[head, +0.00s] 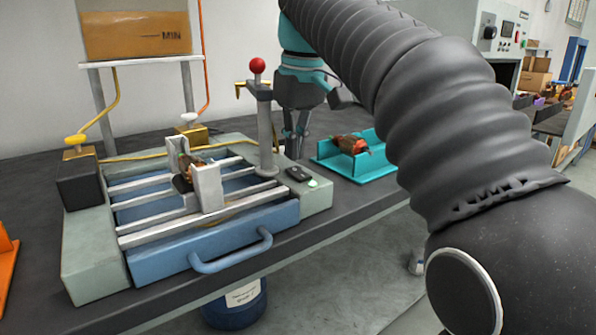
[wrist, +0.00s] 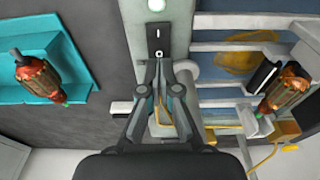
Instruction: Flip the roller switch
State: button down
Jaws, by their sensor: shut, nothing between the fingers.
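The roller switch is a small black rocker (head: 298,173) on the grey-green right side of the machine frame, beside a pale green round button (head: 313,183). In the wrist view the black switch (wrist: 158,41) lies just ahead of the fingertips, with white marks on its face. My gripper (head: 294,155) points down behind the switch, close to the grey post. In the wrist view my gripper (wrist: 160,66) is shut and empty, its tips at the near end of the switch. I cannot tell whether they touch it.
A grey post with a red ball knob (head: 257,65) stands left of my gripper. A teal holder (head: 325,157) bears a copper armature (head: 349,144) to the right. Another armature (wrist: 288,92) sits in the machine's cradle. A blue drawer (head: 215,238) with a handle faces the front.

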aim_at(298, 171)
jog(key=shift+f+b, duration=0.8)
jog(key=shift+f, duration=0.35)
dwell(0.9)
notch_tip(298, 171, up, 3)
jog(key=p, duration=0.3)
jog(key=shift+f, duration=0.15)
jog(key=shift+r, duration=2.2)
jog(key=shift+s+d+f, duration=0.1)
jog(key=shift+s+d, duration=0.05)
jog(key=shift+d, duration=0.1)
jog(key=s+d+f+m+t, duration=0.1)
jog(key=s+d+f, duration=0.3)
jog(key=f, duration=0.5)
jog(key=s+d+f+m+t, duration=0.1)
jog(key=s+d+f+m, duration=0.2)
jog(key=s+f, duration=0.6)
jog(key=s+d+f+m+t+h, duration=0.1)
jog(key=s+d+f+m+t, duration=0.1)
jog(key=s+d+f, duration=0.4)
notch_tip(298, 171, down, 4)
jog(key=shift+s+d+f+m, duration=0.1)
jog(key=shift+s+d+m, duration=0.3)
jog(key=shift+s, duration=0.3)
